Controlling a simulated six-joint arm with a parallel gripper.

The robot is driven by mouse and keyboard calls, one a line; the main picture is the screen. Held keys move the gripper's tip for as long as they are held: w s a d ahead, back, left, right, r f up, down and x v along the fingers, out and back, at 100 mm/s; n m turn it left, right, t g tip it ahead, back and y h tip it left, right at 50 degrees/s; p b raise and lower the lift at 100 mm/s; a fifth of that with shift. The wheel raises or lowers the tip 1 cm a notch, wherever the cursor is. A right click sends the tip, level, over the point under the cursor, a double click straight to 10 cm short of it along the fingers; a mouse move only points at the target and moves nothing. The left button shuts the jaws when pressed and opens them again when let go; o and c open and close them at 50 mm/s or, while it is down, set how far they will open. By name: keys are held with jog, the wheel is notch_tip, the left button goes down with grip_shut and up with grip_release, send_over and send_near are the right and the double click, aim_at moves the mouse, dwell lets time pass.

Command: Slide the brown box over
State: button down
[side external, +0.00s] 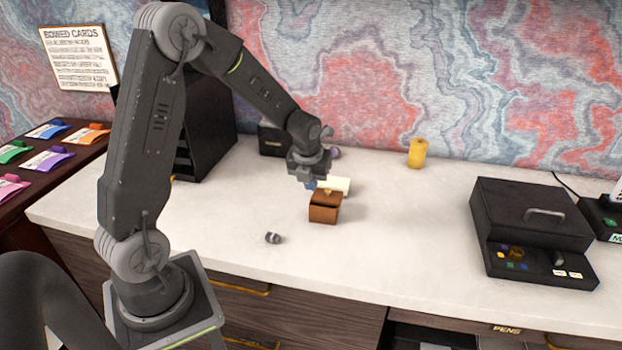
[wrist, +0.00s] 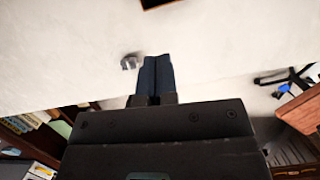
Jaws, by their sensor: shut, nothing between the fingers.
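The brown box (side external: 323,212) stands on the white desk top (side external: 400,230) near the middle in the side view, with a small tan piece on top. In the wrist view only a dark edge of what seems to be this box (wrist: 158,3) shows at the top. My gripper (side external: 310,185) is shut and empty, just above and left of the box in the side view. I cannot tell whether it touches the box. Its blue fingertips (wrist: 155,62) are together in the wrist view, apart from the box edge.
A small grey item (side external: 273,238) lies in front of the box, left of my fingertips in the wrist view (wrist: 129,62). A white block (side external: 338,185) sits just behind the box. Clear desk lies between box and case.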

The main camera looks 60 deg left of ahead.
aim_at(330, 194)
jog(key=s+d+f+t+y, duration=0.4)
jog(key=s+d+t, duration=0.1)
jog(key=d, duration=0.3)
jog(key=shift+g, duration=0.3)
jog(key=x, duration=0.9)
jog(key=shift+w+a+r, duration=0.1)
jog(key=shift+a+r, duration=0.1)
jog(key=shift+a, duration=0.05)
jog(key=w+a, duration=0.2)
jog(key=shift+w+a+f, duration=0.1)
jog(key=shift+w+f, duration=0.1)
jog(key=shift+w, duration=0.15)
jog(key=shift+w+a, duration=0.35)
jog(key=w+a, duration=0.2)
jog(key=w, duration=0.1)
jog(key=w+a, duration=0.2)
jog(key=a, duration=0.1)
jog(key=shift+w, duration=0.35)
